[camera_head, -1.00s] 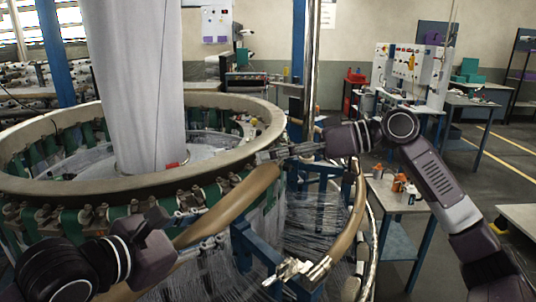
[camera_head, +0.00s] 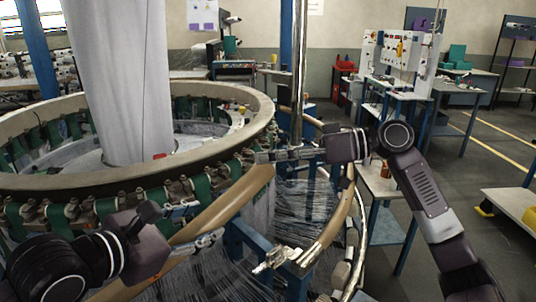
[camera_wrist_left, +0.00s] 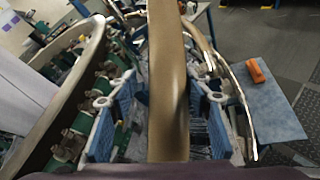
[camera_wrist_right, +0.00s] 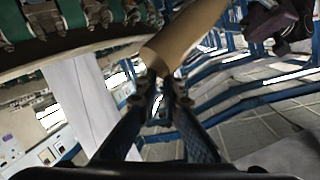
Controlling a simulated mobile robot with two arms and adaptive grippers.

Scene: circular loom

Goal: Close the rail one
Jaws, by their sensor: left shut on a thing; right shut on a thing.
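A tan curved rail segment (camera_head: 225,205) slants across the front of the circular loom (camera_head: 45,180). My left gripper (camera_head: 200,226) is shut around the rail's middle part; in the left wrist view the rail (camera_wrist_left: 167,80) runs between its two blue fingers. My right gripper (camera_head: 262,157) is shut at the rail's far end; in the right wrist view its fingertips (camera_wrist_right: 158,82) meet the cut end of the rail (camera_wrist_right: 185,40). Another tan curved rail piece (camera_head: 338,215) stands to the right, apart from the held one, with metal fittings (camera_head: 275,258) at its near end.
A shiny vertical pole (camera_head: 299,70) and blue frame parts (camera_head: 245,240) stand close to the right arm and the rail. Fine white threads fill the space below. A small blue table (camera_head: 385,185) is at right, with open floor beyond.

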